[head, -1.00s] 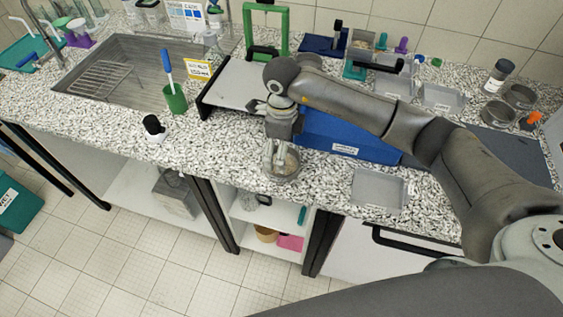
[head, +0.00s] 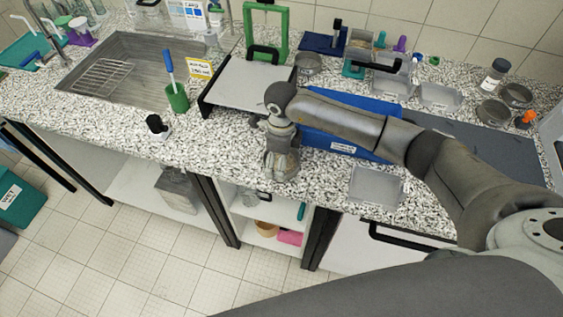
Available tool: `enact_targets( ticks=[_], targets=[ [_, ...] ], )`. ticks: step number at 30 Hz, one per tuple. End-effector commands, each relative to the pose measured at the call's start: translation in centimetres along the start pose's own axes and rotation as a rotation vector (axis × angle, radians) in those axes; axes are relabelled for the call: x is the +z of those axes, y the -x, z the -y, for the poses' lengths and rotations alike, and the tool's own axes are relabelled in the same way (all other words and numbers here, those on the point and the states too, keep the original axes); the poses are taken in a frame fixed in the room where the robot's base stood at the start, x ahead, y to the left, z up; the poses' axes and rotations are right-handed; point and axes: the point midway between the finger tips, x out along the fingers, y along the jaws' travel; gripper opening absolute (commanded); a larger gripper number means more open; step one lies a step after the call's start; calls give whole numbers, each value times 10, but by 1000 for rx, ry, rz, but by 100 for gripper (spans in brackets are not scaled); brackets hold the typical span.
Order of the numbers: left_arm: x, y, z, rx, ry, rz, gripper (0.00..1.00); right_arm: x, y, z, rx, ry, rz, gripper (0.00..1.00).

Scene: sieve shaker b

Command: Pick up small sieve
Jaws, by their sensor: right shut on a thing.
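My right gripper (head: 281,170) reaches down near the front edge of the counter, left of the blue case. It is shut on the small sieve (head: 291,165), a round grey metal pan. Most of the sieve is hidden by the fingers and wrist, so its exact tilt and any gap above the counter cannot be told. My left gripper is not in view.
A clear tray (head: 375,187) lies right of the gripper, and a blue case (head: 345,146) lies behind it. Other round pans (head: 492,112) stand at the right. A green cup (head: 177,99) with a brush and a sink (head: 150,66) are left. Bare granite lies left of the gripper.

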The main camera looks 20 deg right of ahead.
Motion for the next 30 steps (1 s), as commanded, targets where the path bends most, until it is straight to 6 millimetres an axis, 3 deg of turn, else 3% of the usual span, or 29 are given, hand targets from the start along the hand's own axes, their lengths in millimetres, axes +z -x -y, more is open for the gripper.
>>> enact_targets(
  ticks=[8, 15, 19, 24, 30],
  targets=[
    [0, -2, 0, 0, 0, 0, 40, 0, 4, 1, -1, -1, 2, 64],
    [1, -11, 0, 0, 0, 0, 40, 0, 32, 1, -5, 2, 4, 64],
    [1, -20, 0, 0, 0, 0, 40, -5, 49, -17, -5, 5, 3, 64],
    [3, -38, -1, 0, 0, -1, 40, -12, 87, -48, -7, 6, 6, 64],
    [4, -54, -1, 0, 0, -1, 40, -24, 106, -92, -3, 6, 3, 64]
  ],
)
